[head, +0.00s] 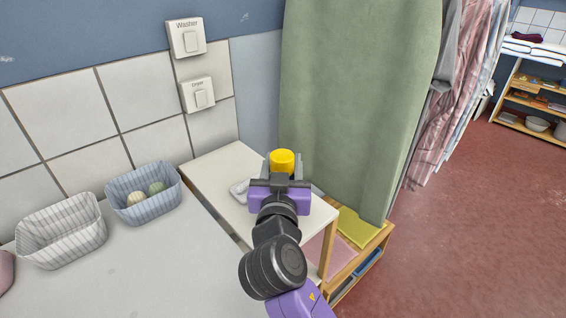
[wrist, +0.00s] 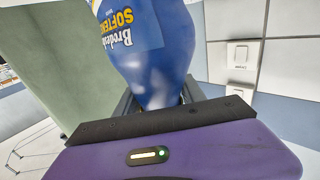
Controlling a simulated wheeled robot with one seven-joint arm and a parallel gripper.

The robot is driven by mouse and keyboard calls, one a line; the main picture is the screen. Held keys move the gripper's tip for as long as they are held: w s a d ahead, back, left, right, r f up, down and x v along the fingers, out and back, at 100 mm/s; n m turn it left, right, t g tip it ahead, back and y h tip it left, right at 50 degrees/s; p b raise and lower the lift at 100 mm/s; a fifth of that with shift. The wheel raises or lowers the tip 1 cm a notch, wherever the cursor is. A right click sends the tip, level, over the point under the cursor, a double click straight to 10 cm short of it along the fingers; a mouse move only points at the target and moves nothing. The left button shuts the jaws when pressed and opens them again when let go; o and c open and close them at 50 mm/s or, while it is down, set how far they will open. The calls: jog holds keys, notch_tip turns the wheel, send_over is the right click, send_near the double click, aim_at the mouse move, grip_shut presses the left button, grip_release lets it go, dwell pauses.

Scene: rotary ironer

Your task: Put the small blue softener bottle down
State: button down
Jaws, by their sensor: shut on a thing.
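The small blue softener bottle (wrist: 155,60) fills the upper middle of the wrist view, its label upside down there. In the head view only its yellow cap (head: 282,160) shows clearly; my gripper hides the body. My gripper (head: 280,180) is shut on the bottle; its dark jaws also show in the wrist view, at either side of the bottle. In the head view the gripper and bottle are over the small white-topped table (head: 215,165). The bottle's base is hidden, so I cannot tell whether it touches the tabletop.
A small pale dish (head: 239,190) lies on the tabletop left of my gripper. A blue basket with balls (head: 145,208) and a white basket (head: 60,236) stand on the counter at left. Shelves with folded cloths (head: 352,228) are below right.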

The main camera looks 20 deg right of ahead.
jog(key=c, duration=0.7)
grip_release()
jog(key=shift+f, duration=0.1)
jog(key=shift+r, duration=0.25)
jog(key=b+v, duration=0.2)
jog(key=v, duration=1)
jog(key=shift+f, duration=0.1)
